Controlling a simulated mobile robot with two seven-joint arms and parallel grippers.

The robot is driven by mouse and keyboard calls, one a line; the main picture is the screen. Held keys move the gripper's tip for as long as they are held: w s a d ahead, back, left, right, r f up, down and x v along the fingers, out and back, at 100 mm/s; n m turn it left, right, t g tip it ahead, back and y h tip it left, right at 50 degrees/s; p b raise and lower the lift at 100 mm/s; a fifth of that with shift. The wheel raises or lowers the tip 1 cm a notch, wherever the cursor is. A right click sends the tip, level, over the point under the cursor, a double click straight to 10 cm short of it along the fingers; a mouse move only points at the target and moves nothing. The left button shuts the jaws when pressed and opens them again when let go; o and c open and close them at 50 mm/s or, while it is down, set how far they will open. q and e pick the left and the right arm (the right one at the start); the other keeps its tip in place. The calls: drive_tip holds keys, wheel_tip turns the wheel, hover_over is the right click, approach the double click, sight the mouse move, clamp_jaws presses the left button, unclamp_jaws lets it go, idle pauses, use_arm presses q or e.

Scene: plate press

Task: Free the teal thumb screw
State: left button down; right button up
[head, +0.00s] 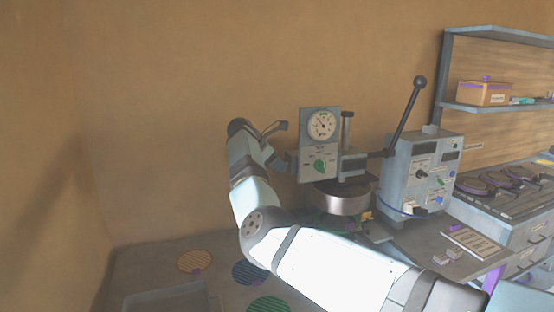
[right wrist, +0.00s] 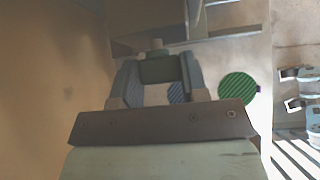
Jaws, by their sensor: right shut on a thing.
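The press (head: 325,145) stands at the middle of the head view, with a round gauge and a green pointer knob on its front. My right gripper (head: 283,160) is at the left side of the press head. In the right wrist view my right gripper (right wrist: 157,80) is shut on a dark grey-green piece between its fingers. I take this piece to be the teal thumb screw (right wrist: 158,68); its teal colour is dull in this light. In the head view the screw is hidden by the gripper and arm. My left gripper is not in view.
The press lever (head: 406,115) rises to the right, beside a grey control box (head: 420,175). An orange striped disc (head: 196,261), a blue one (head: 249,272) and a green one (head: 269,304) lie on the bench at front left. A shelf (head: 520,107) stands at right.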

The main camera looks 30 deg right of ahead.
drive_tip(key=shift+r+g, duration=0.1)
drive_tip(key=shift+g, duration=0.2)
drive_tip(key=shift+n, duration=0.3)
drive_tip(key=o, duration=0.9)
drive_tip(key=shift+w+p+v, duration=0.15)
drive_tip(key=shift+p+v, duration=0.75)
drive_tip(key=shift+v, duration=2.5)
drive_tip(key=shift+w+p+v, duration=0.15)
drive_tip(key=shift+p+v, duration=0.7)
drive_tip(key=shift+v, duration=2.6)
